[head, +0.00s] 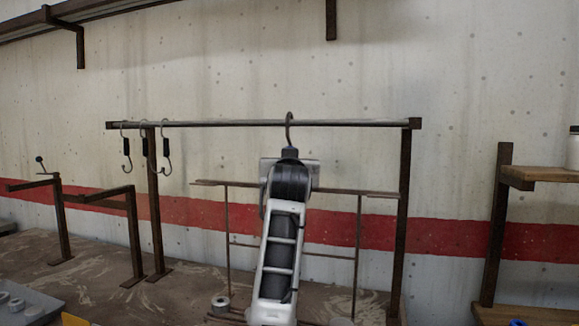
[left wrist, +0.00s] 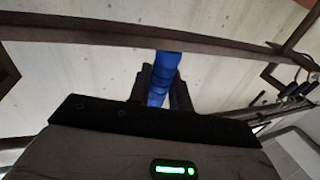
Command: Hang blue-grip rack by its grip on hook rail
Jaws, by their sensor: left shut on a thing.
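The hook rail (head: 220,124) is a dark horizontal bar on two posts in front of the wall. The rack (head: 358,245) is a thin brown frame, upright, below the rail. Its hook (head: 289,120) arches up past the rail line; I cannot tell whether it rests on the bar. My left gripper (head: 289,157) is just below the rail and hides the grip in the head view. In the left wrist view the blue grip (left wrist: 163,75) sits between the dark fingers of my left gripper (left wrist: 160,90), which is shut on it. My right gripper is not in view.
Several black-grip hooks (head: 126,147) hang at the rail's left end. Brown bracket stands (head: 133,235) are at left. A wooden shelf (head: 545,174) with a white cup (head: 573,150) is at right. A roll (head: 220,305) lies near the rack's bottom. The rail right of my gripper is clear.

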